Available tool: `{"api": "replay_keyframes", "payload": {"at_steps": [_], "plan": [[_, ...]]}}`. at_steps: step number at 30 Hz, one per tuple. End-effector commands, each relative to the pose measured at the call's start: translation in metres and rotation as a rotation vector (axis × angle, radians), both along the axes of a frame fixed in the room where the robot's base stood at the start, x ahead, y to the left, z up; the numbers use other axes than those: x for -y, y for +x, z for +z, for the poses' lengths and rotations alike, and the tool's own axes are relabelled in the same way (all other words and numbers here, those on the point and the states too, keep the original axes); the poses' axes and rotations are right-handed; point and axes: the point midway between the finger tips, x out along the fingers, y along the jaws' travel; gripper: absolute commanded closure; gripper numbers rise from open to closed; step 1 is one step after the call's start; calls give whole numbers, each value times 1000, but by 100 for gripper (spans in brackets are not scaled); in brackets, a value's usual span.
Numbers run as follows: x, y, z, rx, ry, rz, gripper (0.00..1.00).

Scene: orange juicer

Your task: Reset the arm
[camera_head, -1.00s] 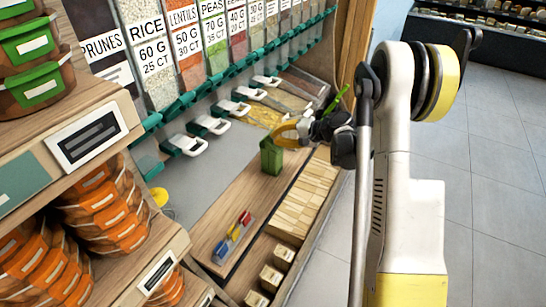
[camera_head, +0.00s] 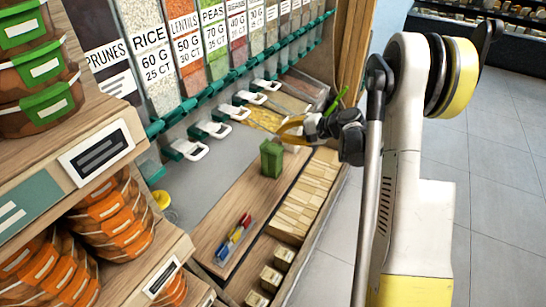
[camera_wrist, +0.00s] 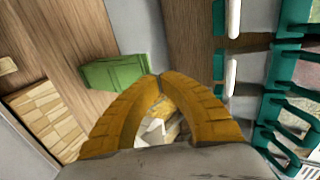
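My gripper (camera_head: 280,131) hangs above the wooden counter, beside the dispensers. Its yellow fingers meet at the tips in the wrist view (camera_wrist: 160,76), with nothing seen held between them. A green container (camera_head: 271,158) stands upright on the wooden board (camera_head: 235,195) just below the gripper in the head view. It also shows in the wrist view (camera_wrist: 114,72), just past the fingertips and apart from the gripper as far as I can tell. The left finger hides part of it there. My arm reaches in from the right.
A row of bulk dispensers (camera_head: 213,42) with white handles (camera_head: 210,130) lines the back. A shelf with orange tubs (camera_head: 112,215) is at the left. Small coloured items (camera_head: 235,238) lie on the board. Pale blocks (camera_head: 298,208) fill a front bin. Open floor (camera_head: 495,210) is at the right.

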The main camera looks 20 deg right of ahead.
Motion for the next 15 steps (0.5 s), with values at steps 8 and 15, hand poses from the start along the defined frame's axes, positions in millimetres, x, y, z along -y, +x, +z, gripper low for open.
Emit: {"api": "replay_keyframes", "payload": {"at_steps": [8, 15], "plan": [[5, -6, 13, 0, 0, -1, 100], [5, -6, 12, 0, 0, -1, 100]]}}
